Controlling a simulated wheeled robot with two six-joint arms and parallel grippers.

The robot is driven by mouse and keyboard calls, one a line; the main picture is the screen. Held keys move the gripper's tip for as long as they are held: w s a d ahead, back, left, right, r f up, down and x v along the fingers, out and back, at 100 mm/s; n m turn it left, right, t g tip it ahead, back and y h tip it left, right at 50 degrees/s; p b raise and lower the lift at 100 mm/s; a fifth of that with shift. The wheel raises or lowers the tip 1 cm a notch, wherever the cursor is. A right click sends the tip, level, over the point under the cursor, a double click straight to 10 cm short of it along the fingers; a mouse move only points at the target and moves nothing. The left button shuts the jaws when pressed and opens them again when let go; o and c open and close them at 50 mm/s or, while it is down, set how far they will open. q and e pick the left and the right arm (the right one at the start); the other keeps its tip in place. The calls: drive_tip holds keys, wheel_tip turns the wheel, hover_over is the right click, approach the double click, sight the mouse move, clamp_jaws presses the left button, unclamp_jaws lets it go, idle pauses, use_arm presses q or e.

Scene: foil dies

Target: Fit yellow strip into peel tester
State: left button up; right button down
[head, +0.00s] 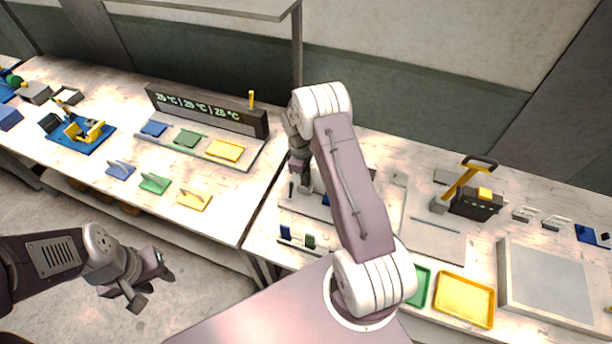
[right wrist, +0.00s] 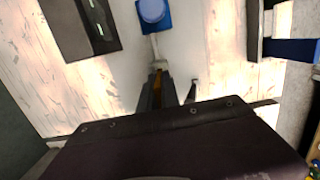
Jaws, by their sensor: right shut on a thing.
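My right gripper (right wrist: 166,92) is shut on a thin, dark orange-yellow piece (right wrist: 157,84), likely the yellow strip; only a small part shows between the fingers. In the head view my right gripper (head: 302,188) points down over a grey plate with small fixtures (head: 290,202), partly hidden behind my arm. I cannot tell for sure which fixture is the peel tester. In the right wrist view a blue square with a round knob (right wrist: 153,12) lies beyond the fingertips. A small blue piece (head: 285,232) and a green one (head: 310,240) stand at the table's front. My left gripper (head: 150,288) is open and empty, beside the left table.
The left table holds a temperature display (head: 205,108), coloured plates and handled dies. On the right table are a yellow-levered press (head: 462,185), a yellow tray (head: 464,298) and a large grey tray (head: 555,283). A dark slotted box (right wrist: 80,25) is left of the right gripper.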

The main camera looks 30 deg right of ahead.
drive_tip(key=shift+f, duration=0.15)
drive_tip(key=c, duration=1.6)
unclamp_jaws()
drive_tip(key=shift+s, duration=0.1)
